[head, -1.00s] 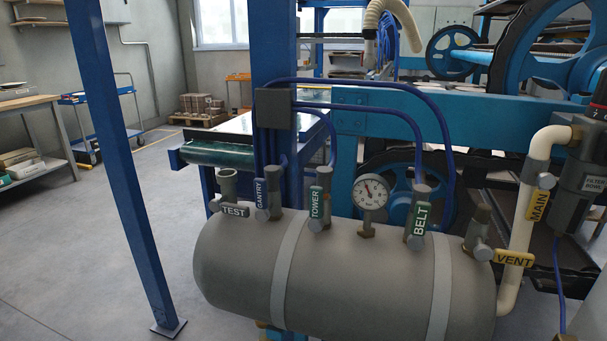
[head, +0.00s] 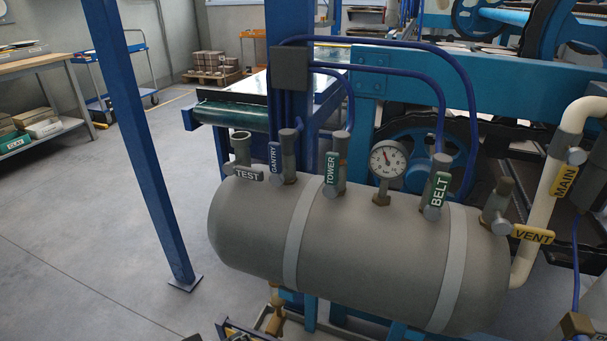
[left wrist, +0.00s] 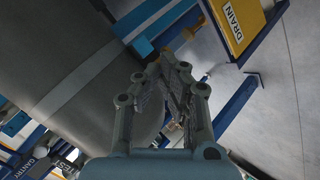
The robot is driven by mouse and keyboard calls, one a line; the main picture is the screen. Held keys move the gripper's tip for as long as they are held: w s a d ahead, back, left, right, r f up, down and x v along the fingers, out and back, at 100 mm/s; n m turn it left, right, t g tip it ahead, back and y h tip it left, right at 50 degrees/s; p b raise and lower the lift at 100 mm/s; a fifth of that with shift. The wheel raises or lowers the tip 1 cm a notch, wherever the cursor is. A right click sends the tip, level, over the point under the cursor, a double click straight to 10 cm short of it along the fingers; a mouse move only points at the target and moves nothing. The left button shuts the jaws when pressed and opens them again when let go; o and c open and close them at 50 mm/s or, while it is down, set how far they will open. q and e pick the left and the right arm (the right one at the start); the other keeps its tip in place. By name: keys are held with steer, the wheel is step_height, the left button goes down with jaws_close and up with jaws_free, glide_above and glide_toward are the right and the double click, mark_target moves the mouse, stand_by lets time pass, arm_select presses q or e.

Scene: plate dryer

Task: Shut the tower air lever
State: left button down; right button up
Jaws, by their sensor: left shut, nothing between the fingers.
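The tower air lever (head: 332,168) has a green TOWER label and stands nearly upright on its grey valve on top of the grey air tank (head: 372,240). It sits between the GANTRY lever (head: 275,160) and the pressure gauge (head: 388,160). My left gripper (left wrist: 168,68) shows only in the left wrist view. Its fingers are shut and empty, beside the tank's grey side. The tower lever cannot be made out in that view. My right gripper is in neither view.
The TEST lever (head: 248,174) lies crosswise left of GANTRY. The BELT lever (head: 437,192) and the yellow VENT lever (head: 533,235) are to the right. Blue hoses (head: 400,47) arch above the tank. A blue post (head: 140,140) stands left. A yellow DRAIN plate (left wrist: 236,20) shows in the wrist view.

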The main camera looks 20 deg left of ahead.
arm_select(q)
steer(key=w+d+r+n+t+h, duration=0.15)
steer(key=w+r, duration=0.25)
steer(key=r, duration=0.4)
steer(key=w+d+r+n+t, duration=0.1)
steer(key=w+r+n+t, duration=0.15)
steer(key=r, duration=0.65)
steer(key=n+t+h, duration=0.1)
steer(key=n+t, duration=0.1)
steer(key=t, duration=0.1)
glide_toward(331, 176)
steer(key=a+r, duration=0.2)
steer(key=a, duration=0.3)
steer(key=shift+s+d+p, duration=0.15)
steer(key=shift+s+p, duration=0.15)
steer(key=shift+s, duration=0.15)
steer(key=shift+w, duration=0.1)
steer(key=p+x, duration=0.2)
steer(key=x, duration=0.8)
steer(key=shift+w+m, duration=0.1)
steer(key=shift+m, duration=0.2)
